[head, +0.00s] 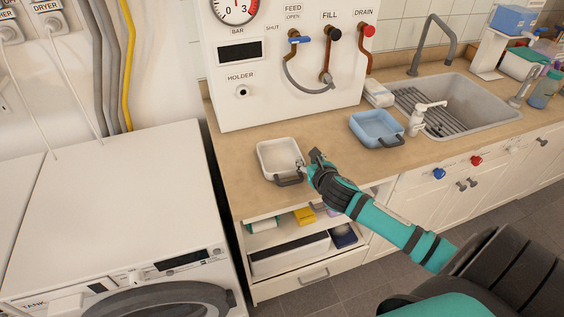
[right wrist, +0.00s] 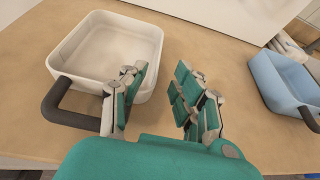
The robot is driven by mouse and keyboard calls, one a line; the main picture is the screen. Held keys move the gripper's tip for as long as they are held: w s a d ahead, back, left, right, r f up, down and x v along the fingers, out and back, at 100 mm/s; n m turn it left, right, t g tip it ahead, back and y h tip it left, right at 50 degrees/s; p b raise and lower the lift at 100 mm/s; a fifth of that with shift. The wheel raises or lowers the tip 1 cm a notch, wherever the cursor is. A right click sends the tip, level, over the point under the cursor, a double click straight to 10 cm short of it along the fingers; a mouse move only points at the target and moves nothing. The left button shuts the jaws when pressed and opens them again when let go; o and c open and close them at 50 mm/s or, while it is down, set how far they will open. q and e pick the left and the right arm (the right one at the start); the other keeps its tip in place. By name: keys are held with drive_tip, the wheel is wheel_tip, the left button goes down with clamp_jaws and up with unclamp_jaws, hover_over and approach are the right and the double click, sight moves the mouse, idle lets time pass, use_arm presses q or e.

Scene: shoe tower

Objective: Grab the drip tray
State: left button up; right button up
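A white square tray (head: 263,148) with a dark handle (head: 289,181) on its front side sits on the counter. A blue tray (head: 366,119) with a dark handle stands farther right. The frames do not show which one is the drip tray. My right gripper (head: 308,158) is open and empty at the right side of the white tray. In the right wrist view, my fingers (right wrist: 160,78) are spread. The left finger overlaps the right wall of the white tray (right wrist: 70,58), right of the handle (right wrist: 72,116); contact cannot be told. The blue tray (right wrist: 272,78) is apart at right. My left gripper is not in view.
A white panel (head: 225,95) with a gauge, valves and hoses stands behind the trays. A sink (head: 480,121) and a soap dispenser (head: 418,122) are at right. A white machine (head: 120,205) stands left. The counter (head: 330,143) is bare between the trays.

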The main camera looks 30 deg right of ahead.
sight(301, 155)
drive_tip(key=shift+p+x, duration=0.5)
drive_tip(key=shift+x, duration=2.45)
drive_tip(key=shift+a+f, duration=0.1)
drive_tip(key=shift+s, duration=0.1)
drive_tip(key=shift+c, duration=0.3)
clamp_jaws()
